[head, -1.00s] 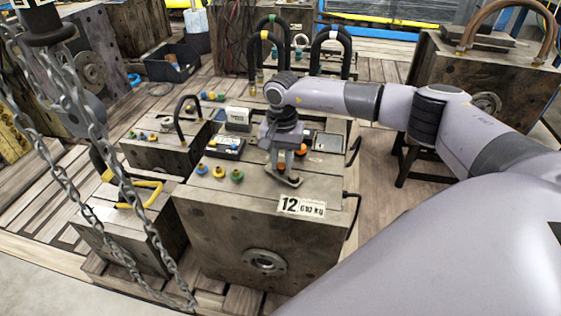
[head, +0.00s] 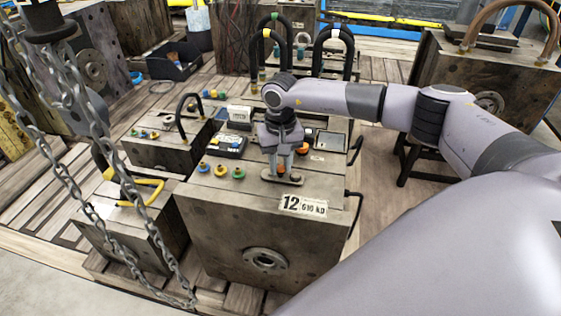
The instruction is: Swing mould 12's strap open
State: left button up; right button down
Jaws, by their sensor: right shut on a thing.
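Mould 12 (head: 225,230) is a large steel block in the middle, with a "12, 610 kg" plate (head: 303,205) at its top front edge. Its strap (head: 296,181) is a short flat metal bar on the top face, just behind that plate. It lies roughly along the front edge. My right gripper (head: 282,175) points down onto the strap from above, its fingers shut on it. The fingers partly hide the strap's middle and an orange part behind them. My left gripper is not in view.
Yellow, blue and green fittings (head: 221,171) sit on mould 12's top, left of the strap. Boxes (head: 231,145) stand behind them. Smaller moulds (head: 165,150) stand at left. Chains (head: 72,165) hang at front left. A black hose (head: 355,205) runs along the right side.

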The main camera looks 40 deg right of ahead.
aim_at(280, 167)
jog(key=c, duration=0.9)
grip_release()
jog(key=shift+r, duration=0.15)
notch_tip(280, 167, up, 6)
jog(key=shift+p, duration=0.6)
jog(key=shift+r, duration=0.5)
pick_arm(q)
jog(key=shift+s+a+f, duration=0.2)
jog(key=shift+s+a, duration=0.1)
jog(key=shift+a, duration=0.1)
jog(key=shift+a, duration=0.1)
